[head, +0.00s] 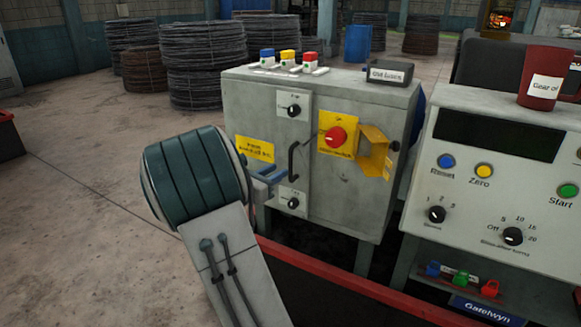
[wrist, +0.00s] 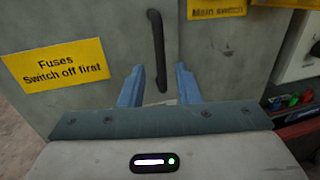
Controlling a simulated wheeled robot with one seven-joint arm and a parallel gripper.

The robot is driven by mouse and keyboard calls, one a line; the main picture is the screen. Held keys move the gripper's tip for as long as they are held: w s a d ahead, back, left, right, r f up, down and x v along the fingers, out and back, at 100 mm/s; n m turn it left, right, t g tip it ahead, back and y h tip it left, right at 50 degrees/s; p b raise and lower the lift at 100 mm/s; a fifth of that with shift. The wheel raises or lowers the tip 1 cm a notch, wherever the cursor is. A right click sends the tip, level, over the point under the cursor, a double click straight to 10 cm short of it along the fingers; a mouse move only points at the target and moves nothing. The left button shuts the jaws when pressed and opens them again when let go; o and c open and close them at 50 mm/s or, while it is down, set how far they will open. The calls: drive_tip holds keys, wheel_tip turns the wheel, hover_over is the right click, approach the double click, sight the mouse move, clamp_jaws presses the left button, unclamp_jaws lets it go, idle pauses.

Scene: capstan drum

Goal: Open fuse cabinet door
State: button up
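The grey fuse cabinet (head: 345,205) stands in the middle of the head view. Its door carries a yellow label (head: 254,149), which reads "Fuses Switch off first" in the wrist view (wrist: 55,65). A black upright bar handle (head: 293,160) shows on the cabinet front; it also shows in the wrist view (wrist: 157,45). The door looks shut. My gripper (head: 280,173) is at the cabinet front, beside the handle. In the wrist view its blue fingers (wrist: 159,70) are open, with the handle's lower end between them in the picture; contact is not visible.
A control console (head: 490,190) stands close on the right. A red rail (head: 330,280) runs below.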

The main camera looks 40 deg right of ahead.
sight(291, 177)
drive_tip(key=d, duration=0.2)
drive_tip(key=w+d, duration=0.1)
drive_tip(key=d, duration=0.4)
drive_tip(key=shift+w+b, duration=0.15)
drive_tip(key=shift+b, duration=0.25)
clamp_jaws()
